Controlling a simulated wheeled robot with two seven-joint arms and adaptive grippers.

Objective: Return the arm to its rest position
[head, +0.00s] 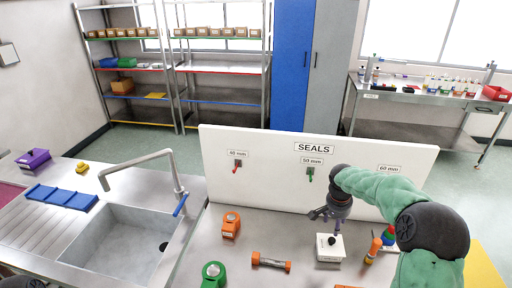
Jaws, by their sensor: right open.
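My right arm comes in from the right, green with dark joints, and reaches in front of the white SEALS board (260,165). My right gripper (320,215) is at its end, open, over the steel bench. It is above a small white box (329,253) with a black knob on top. I see nothing held between its fingers, though they are small here. My left gripper is not in view.
An orange block (231,225), a green tape-like item (213,274), an orange-ended bar (271,262) and an orange-handled tool (373,249) lie on the bench. The sink (120,244) with a tall faucet (172,172) is left. The board stands behind the bench.

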